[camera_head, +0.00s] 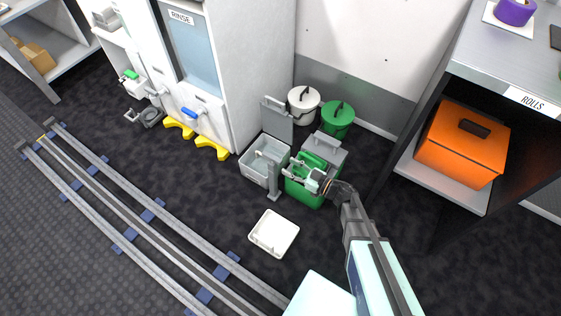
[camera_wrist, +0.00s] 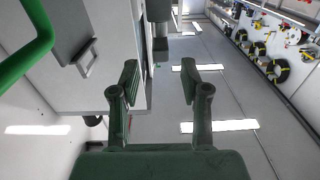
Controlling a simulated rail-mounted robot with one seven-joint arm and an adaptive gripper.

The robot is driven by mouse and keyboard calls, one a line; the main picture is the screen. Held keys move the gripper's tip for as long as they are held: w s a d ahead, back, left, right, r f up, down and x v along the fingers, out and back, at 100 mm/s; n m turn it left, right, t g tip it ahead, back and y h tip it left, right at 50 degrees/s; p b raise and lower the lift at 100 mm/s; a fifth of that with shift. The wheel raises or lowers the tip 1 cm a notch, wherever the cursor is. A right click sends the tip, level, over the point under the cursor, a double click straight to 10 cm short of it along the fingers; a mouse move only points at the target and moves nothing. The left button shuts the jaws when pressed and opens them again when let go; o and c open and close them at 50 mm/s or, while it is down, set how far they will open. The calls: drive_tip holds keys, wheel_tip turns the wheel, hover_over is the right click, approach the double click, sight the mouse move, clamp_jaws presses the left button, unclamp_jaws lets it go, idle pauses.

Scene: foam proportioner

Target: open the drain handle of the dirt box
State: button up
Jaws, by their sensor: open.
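No box in view carries a readable dirt-box label, so I cannot tell which one it is. A grey box (camera_head: 262,172) with its lid (camera_head: 277,118) raised stands on the floor near the middle. A green box (camera_head: 303,191) with a grey lid (camera_head: 327,150) stands right beside it. My gripper (camera_head: 293,178) is over the green box's front left. In the wrist view its two fingers (camera_wrist: 160,82) are apart with nothing between them. A green bar (camera_wrist: 27,60) and a grey bracket-like handle (camera_wrist: 86,58) show at the left there. I cannot identify a drain handle.
A white RINSE cabinet (camera_head: 245,75) with a blue handle (camera_head: 191,113) and yellow feet (camera_head: 212,148) stands to the left. A white tray (camera_head: 274,233) lies in front. Floor rails (camera_head: 150,215) run at lower left. A shelf holds an orange box (camera_head: 463,143) at right.

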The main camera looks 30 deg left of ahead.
drive_tip(key=shift+d, duration=1.6)
